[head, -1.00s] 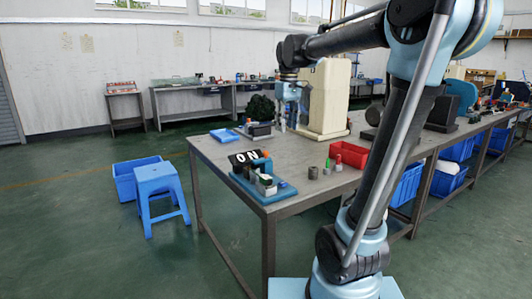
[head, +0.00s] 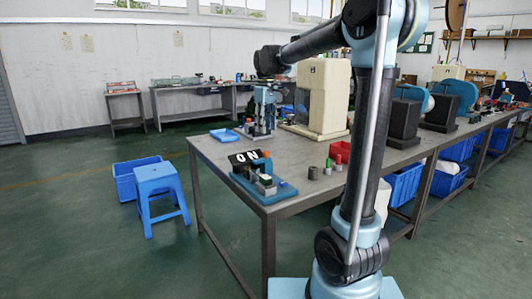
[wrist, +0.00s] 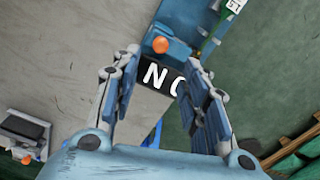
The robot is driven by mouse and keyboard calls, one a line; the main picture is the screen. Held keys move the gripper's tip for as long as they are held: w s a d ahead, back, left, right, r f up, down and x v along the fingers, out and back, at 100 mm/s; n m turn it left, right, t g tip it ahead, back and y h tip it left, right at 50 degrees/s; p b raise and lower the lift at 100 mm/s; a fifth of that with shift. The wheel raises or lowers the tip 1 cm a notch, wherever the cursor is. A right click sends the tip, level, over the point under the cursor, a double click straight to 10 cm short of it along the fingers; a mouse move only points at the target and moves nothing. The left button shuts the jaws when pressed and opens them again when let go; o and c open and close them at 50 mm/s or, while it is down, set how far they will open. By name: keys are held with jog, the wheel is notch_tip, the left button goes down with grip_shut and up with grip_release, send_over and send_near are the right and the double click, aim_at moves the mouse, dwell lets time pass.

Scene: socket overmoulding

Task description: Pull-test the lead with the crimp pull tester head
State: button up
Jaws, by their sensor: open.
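A blue bench device (head: 264,182) with an orange knob and a black sign with white letters stands at the table's near left corner; I take it for the pull tester. In the wrist view its orange knob (wrist: 160,46) and sign (wrist: 160,78) show between and beyond my fingers. My gripper (head: 263,128) points down over the table, behind the device in the head view. I cannot make out the lead.
A blue tray (head: 225,136) lies at the table's far left edge. A cream machine (head: 325,95) stands behind, right of my gripper. Small cylinders (head: 313,173) and a red bin (head: 341,150) are to the right. A blue stool (head: 160,185) stands on the floor left of the table.

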send_near(262, 163)
jog(key=w+f, duration=0.1)
jog(key=w+d+f, duration=0.1)
jog(key=f, duration=0.1)
jog(key=w+f, duration=0.1)
jog(key=f, duration=0.1)
jog(key=shift+d+f, duration=0.2)
jog(key=shift+d, duration=0.1)
grip_shut()
